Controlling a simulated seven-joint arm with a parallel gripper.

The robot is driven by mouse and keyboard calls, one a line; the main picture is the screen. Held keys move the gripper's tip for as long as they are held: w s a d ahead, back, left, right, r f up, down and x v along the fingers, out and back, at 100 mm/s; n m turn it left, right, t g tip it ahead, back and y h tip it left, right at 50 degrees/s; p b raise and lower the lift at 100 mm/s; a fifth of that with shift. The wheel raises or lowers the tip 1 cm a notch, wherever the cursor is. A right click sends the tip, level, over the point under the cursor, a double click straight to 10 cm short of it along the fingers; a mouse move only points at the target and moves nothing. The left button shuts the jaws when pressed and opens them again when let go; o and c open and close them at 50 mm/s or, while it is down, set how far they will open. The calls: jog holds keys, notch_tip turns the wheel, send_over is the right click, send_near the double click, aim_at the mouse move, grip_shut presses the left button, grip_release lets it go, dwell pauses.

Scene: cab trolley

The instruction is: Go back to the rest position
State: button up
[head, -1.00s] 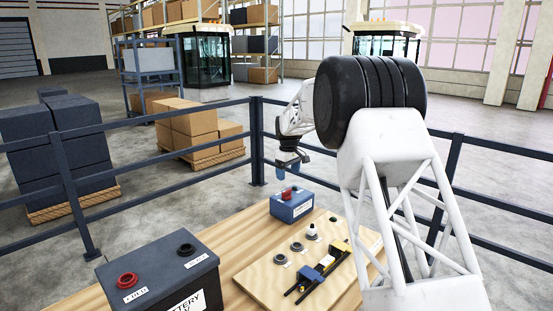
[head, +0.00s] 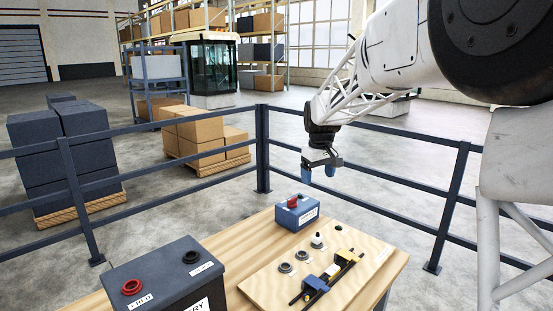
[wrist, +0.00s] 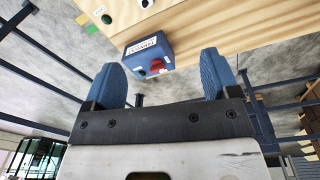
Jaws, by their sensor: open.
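My gripper (head: 321,172) hangs in the air past the far end of the wooden table (head: 228,240), above and to the right of a blue box with a red knob (head: 297,212). Its blue fingers are apart with nothing between them. In the wrist view my gripper (wrist: 165,85) also shows its two fingers spread, with the blue box (wrist: 150,57) seen beyond them, apart from them.
A dark battery (head: 165,275) with red and black terminals stands at the table's near left. Dark railings (head: 262,150) surround the table. Pallets of boxes (head: 200,140) stand beyond.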

jog(key=s+d+r+m, duration=0.1)
jog(key=s+d+m, duration=0.1)
jog(key=s, duration=1.1)
jog(key=s+d+r+m, duration=0.1)
jog(key=s+d, duration=0.1)
jog(key=s, duration=1)
jog(key=s+d+f+m, duration=0.1)
jog(key=s+f, duration=0.3)
jog(key=s, duration=0.7)
jog(key=s+d+f+m+t, duration=0.1)
jog(key=s+f+m, duration=0.1)
jog(key=s, duration=0.9)
jog(key=shift+f+t, duration=0.3)
jog(key=shift+f, duration=0.6)
